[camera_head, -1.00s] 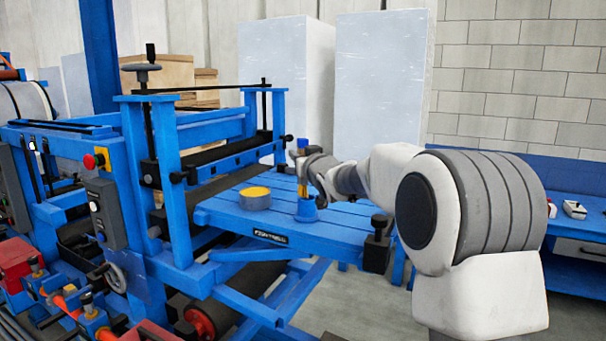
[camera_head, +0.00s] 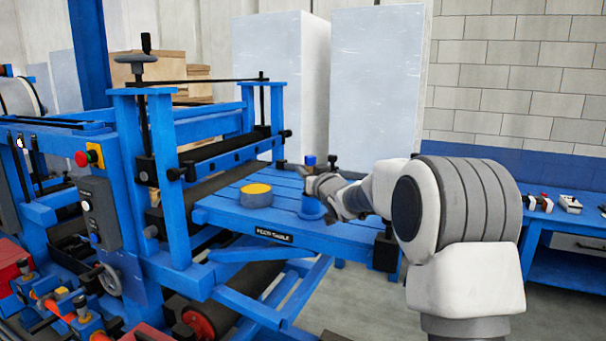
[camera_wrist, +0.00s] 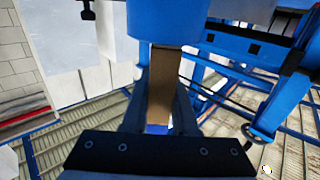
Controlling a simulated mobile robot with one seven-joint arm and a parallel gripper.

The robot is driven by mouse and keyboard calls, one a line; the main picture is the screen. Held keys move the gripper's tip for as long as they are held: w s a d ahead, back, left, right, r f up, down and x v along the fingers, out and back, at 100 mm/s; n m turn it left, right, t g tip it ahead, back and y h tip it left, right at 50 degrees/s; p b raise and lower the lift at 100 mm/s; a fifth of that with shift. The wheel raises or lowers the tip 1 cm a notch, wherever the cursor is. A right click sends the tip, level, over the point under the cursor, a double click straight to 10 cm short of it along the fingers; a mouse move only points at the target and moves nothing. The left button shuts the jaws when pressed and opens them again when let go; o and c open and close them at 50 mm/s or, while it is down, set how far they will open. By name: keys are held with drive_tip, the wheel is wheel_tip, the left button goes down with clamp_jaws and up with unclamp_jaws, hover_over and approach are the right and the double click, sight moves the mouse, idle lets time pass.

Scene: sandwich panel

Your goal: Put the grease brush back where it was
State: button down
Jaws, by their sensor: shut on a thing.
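The grease brush has a blue top end (camera_head: 310,160) that shows just above my gripper (camera_head: 312,184) in the head view. In the wrist view its flat tan body (camera_wrist: 160,85) stands between the fingers, and my gripper (camera_wrist: 158,100) is shut on it. A blue cup (camera_head: 311,209) stands on the feed table (camera_head: 235,215), directly under my gripper. In the wrist view, which looks upside down, the tan body runs to the cup (camera_wrist: 160,18). The brush's lower end is hidden, seemingly inside the cup. The brush looks roughly upright.
A round grey tin with a yellow top (camera_head: 256,193) stands on the table left of the cup. The blue roller machine (camera_head: 170,195) rises further left. A blue bench (camera_head: 565,245) with small items is at the right.

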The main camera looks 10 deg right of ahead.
drive_tip(key=shift+d, duration=0.15)
drive_tip(key=shift+f, duration=0.1)
drive_tip(key=c, duration=0.7)
unclamp_jaws()
drive_tip(key=shift+s, duration=0.1)
drive_tip(key=s+b, duration=0.1)
drive_tip(key=s, duration=0.3)
drive_tip(key=s+d+b, duration=0.1)
drive_tip(key=s, duration=0.2)
drive_tip(key=s+d, duration=0.1)
drive_tip(key=s, duration=0.3)
drive_tip(key=shift+s+d+b, duration=0.15)
drive_tip(key=shift+s+b, duration=0.15)
drive_tip(key=shift+b, duration=0.1)
